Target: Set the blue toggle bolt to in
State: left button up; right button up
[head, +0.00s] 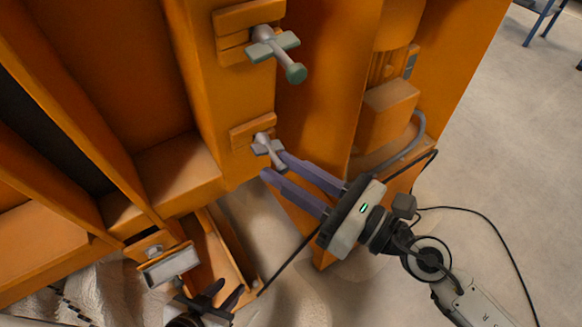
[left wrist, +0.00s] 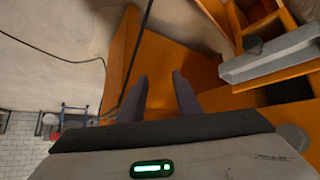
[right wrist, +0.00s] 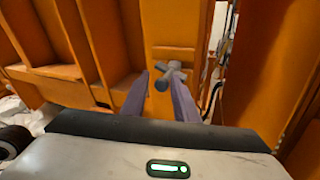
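A blue-grey toggle bolt (head: 268,149) with a crossbar and knob sits on a small orange block of the orange machine's post. It also shows in the right wrist view (right wrist: 164,76). My right gripper (head: 275,165) is open, its purple fingertips pointing at this bolt. In the right wrist view the knob lies between the fingertips (right wrist: 158,80), closer to the right one; I cannot tell if they touch. A second toggle bolt (head: 276,48), grey-green, sits higher on the same post. My left gripper (head: 224,290) is open and empty at the bottom of the head view.
A grey block-like handle (head: 170,266) on an orange bracket is close to my left gripper; it also shows in the left wrist view (left wrist: 272,55). An orange cylinder housing (head: 388,110) with a grey hose stands right of the post. A black cable runs over the floor. Open floor (head: 500,150) lies to the right.

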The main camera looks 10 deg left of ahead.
jog(key=shift+s+a, duration=0.25)
